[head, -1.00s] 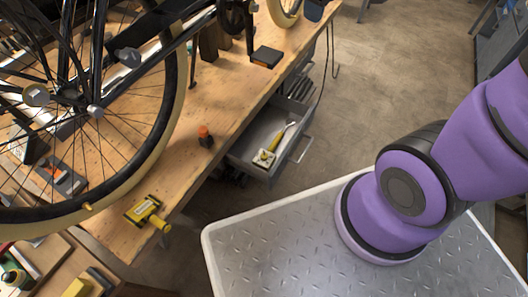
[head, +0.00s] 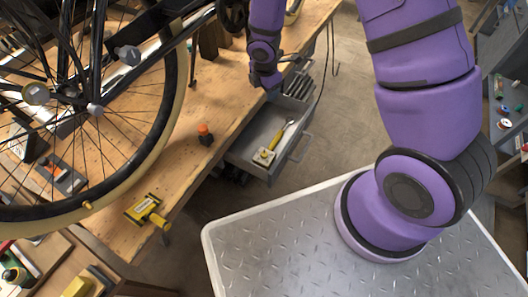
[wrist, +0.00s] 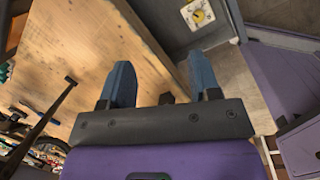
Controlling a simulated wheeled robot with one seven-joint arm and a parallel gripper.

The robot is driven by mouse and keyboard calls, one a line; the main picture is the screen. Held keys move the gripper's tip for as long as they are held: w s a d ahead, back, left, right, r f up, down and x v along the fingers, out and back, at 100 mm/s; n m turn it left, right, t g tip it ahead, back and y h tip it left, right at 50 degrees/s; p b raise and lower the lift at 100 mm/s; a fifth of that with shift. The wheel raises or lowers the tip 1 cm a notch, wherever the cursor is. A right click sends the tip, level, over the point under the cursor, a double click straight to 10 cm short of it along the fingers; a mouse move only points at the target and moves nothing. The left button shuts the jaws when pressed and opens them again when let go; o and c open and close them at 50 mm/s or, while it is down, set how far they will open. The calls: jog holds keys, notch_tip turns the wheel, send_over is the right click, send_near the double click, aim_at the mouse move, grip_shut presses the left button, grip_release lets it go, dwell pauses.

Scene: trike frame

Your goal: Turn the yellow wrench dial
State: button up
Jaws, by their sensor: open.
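A yellow wrench-shaped handle (head: 277,137) with a pale tip lies in the open grey drawer (head: 243,153). Its near end meets a small white block with a yellow dial (head: 264,156). In the wrist view the white block with the yellow dial (wrist: 197,14) shows at the top edge, cut off by the frame. My gripper (wrist: 163,88) is open, with two blue fingers apart and nothing between them. In the head view my gripper (head: 271,92) is small, near the drawer's far end, apart from the dial.
The wooden workbench (head: 225,107) runs beside the drawer, carrying a bicycle wheel (head: 163,110) on the left. Another drawer section holds several dark slots (head: 298,84). Floor (head: 345,120) right of the drawer is clear.

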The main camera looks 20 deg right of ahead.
aim_at(264, 154)
jog(key=s+a+f+n, duration=0.1)
jog(key=s+f+n, duration=0.1)
jog(key=f, duration=0.7)
jog(key=s+a+f+n+g, duration=0.1)
jog(key=f+n, duration=0.1)
jog(key=f, duration=0.7)
jog(key=s+f+n+g, duration=0.1)
jog(key=s+f, duration=0.1)
jog(key=f, duration=0.7)
jog(key=shift+s+a+n+y, duration=0.35)
jog(key=shift+a+n+y, duration=0.05)
jog(key=c, duration=0.9)
